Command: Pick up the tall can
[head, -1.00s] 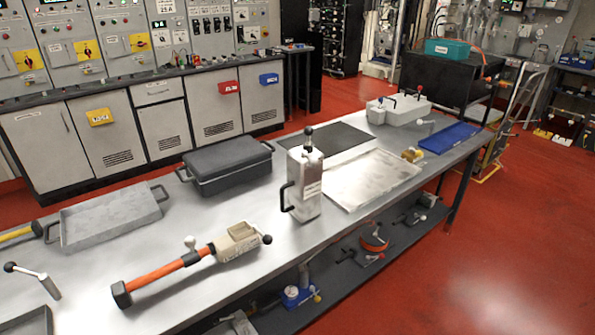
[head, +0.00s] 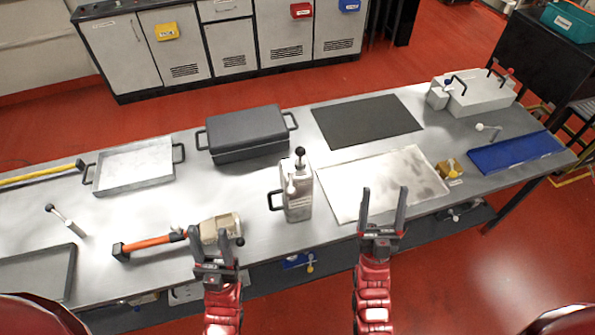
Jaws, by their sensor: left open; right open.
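The tall can (head: 299,196) is a grey-white upright box-shaped container with a black knob on top and a black side handle on its left. It stands on the metal workbench (head: 240,180) near the front edge, left of a flat pale tray. My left gripper (head: 216,236) is open, left of and nearer than the can, in front of the beige head of an orange-handled tool (head: 215,229), partly hiding it. My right gripper (head: 384,207) is open and empty, right of and nearer than the can, over the tray's front edge in the picture. Neither gripper touches the can.
A dark lidded case (head: 246,133) and a shallow grey tray (head: 133,166) stand at the back left. A black mat (head: 366,121), the pale tray (head: 382,181), a yellow piece (head: 449,168), a blue mat (head: 515,151) and a white box (head: 475,95) lie right of the can.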

